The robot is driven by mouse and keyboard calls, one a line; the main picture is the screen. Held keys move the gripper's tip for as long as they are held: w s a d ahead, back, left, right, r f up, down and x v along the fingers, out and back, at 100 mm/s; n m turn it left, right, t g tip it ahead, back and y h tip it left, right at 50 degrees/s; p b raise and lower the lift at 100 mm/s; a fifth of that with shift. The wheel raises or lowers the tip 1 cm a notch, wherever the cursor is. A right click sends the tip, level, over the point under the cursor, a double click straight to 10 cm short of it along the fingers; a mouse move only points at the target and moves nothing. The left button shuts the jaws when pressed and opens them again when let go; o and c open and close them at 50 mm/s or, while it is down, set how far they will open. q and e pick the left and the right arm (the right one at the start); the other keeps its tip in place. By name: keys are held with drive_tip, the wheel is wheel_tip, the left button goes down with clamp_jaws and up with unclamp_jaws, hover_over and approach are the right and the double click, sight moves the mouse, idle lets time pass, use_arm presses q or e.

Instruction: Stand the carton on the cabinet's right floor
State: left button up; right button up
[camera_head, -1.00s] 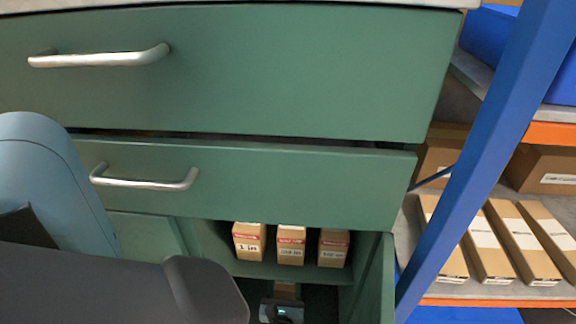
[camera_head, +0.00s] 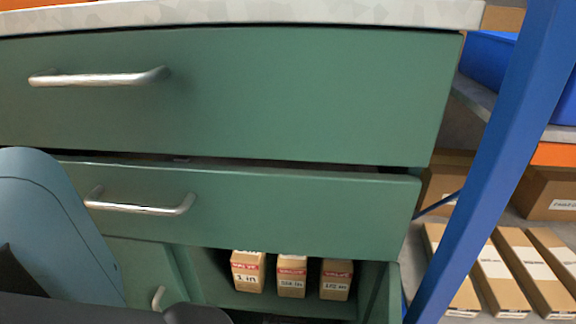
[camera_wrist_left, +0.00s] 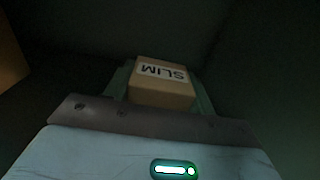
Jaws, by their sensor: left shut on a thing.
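A tan carton (camera_wrist_left: 162,94) with a white label reading "SLIM" is held in my left gripper (camera_wrist_left: 161,88). In the left wrist view the label appears upside down, and the green fingers are shut on both sides of the carton. Dark surfaces surround it, and whether its base touches the floor is hidden. The green cabinet (camera_head: 250,95) fills most of the head view. Its lower right compartment is open, but its floor is below the frame. My left gripper and the carton are out of the head view. My right gripper is in neither view.
Several small labelled boxes (camera_head: 291,276) stand on the shelf (camera_head: 270,303) inside the right compartment. An open door (camera_head: 393,293) is at its right edge. A blue post (camera_head: 480,160) and a rack of long cartons (camera_head: 500,275) stand to the right.

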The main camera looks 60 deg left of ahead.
use_arm(q)
drive_tip(key=o, duration=1.2)
drive_tip(key=shift+f, duration=0.1)
drive_tip(key=shift+c, duration=0.2)
drive_tip(key=p+v, duration=0.3)
drive_tip(key=v, duration=0.9)
